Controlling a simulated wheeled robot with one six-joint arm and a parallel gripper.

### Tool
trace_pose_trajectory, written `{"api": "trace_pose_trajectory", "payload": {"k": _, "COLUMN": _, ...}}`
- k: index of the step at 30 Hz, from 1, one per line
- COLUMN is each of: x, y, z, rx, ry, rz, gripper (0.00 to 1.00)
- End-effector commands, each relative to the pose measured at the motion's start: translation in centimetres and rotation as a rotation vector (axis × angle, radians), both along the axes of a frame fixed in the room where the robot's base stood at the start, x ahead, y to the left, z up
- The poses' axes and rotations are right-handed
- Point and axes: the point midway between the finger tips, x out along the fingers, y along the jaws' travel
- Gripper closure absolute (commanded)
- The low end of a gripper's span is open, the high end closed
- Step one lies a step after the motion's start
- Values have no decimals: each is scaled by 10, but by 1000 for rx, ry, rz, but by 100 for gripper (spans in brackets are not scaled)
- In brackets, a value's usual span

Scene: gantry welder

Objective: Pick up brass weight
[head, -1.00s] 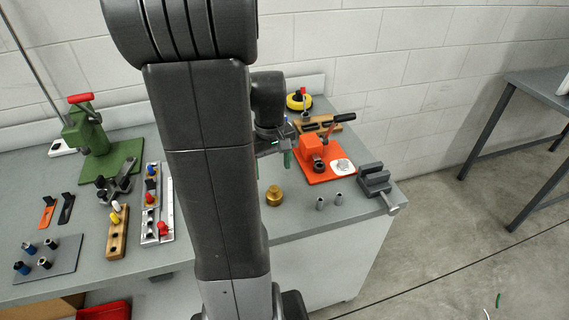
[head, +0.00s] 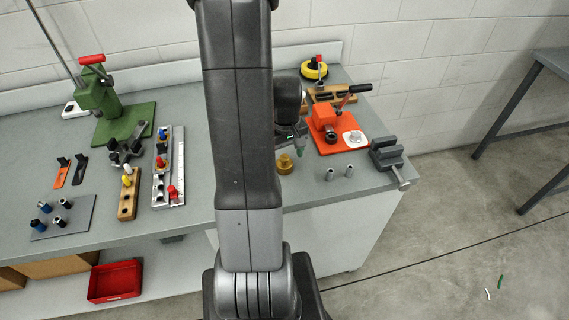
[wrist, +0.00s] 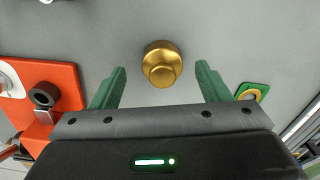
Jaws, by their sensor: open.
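The brass weight (head: 285,164) is a small golden knobbed cylinder. It stands on the grey workbench (head: 205,188), just right of my arm in the head view. In the wrist view the brass weight (wrist: 162,64) is near the top middle, ahead of and between the two green fingers. My gripper (wrist: 161,78) is open and empty, with the fingers spread wider than the weight. In the head view my gripper (head: 299,146) is close above and behind the weight, partly hidden by my arm.
An orange plate (head: 338,134) with a toggle clamp lies right of my gripper. Two small metal cylinders (head: 339,172) and a grey vise (head: 388,155) stand near the bench's right end. A silver rail (head: 178,170) and wooden block (head: 128,200) are left of my arm.

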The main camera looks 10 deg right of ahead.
Motion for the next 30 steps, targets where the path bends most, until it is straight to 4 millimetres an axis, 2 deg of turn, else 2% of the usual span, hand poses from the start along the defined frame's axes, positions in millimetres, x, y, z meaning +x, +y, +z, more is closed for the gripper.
{"api": "trace_pose_trajectory", "payload": {"k": 9, "x": 2, "y": 3, "z": -33, "rx": 0, "ry": 2, "rz": 0, "gripper": 30}}
{"api": "trace_pose_trajectory", "payload": {"k": 18, "x": 3, "y": 3, "z": -35, "rx": 0, "ry": 0, "rz": 0, "gripper": 30}}
{"api": "trace_pose_trajectory", "payload": {"k": 28, "x": 3, "y": 3, "z": -35, "rx": 0, "ry": 0, "rz": 0, "gripper": 95}}
{"api": "trace_pose_trajectory", "payload": {"k": 30, "x": 3, "y": 3, "z": -35, "rx": -1, "ry": -1, "rz": 0, "gripper": 97}}
